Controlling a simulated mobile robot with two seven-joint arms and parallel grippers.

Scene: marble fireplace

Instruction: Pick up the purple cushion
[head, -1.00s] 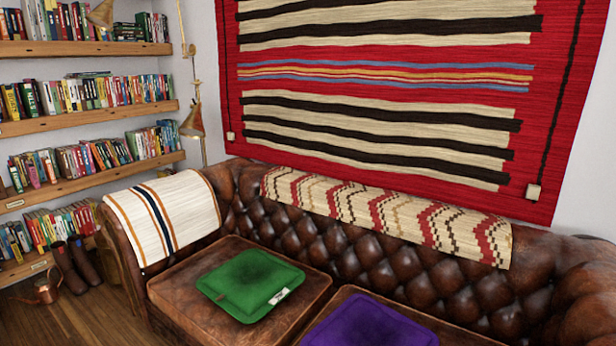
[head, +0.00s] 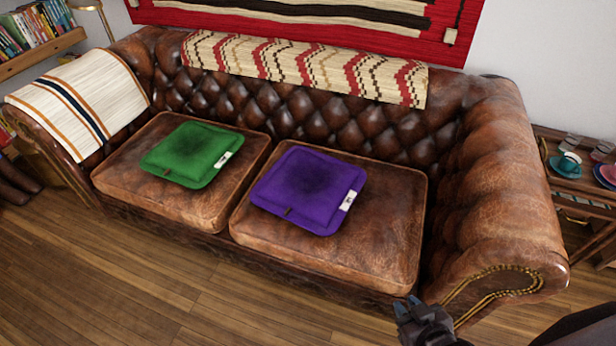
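The purple cushion (head: 308,190) lies flat on the right seat of the brown leather sofa (head: 385,240), with a white tag at its right edge. My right gripper (head: 412,308) shows at the bottom of the head view, in front of the sofa's right end. It is apart from the cushion, lower and to the right of it in the picture. Its fingers are small and dark, and I cannot tell whether they are open or shut. My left gripper is not in view.
A green cushion (head: 192,154) lies on the left seat. The sofa's right armrest (head: 505,200) rises near my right gripper. A side table with cups (head: 567,165) stands at the right. The wooden floor (head: 190,285) in front of the sofa is clear.

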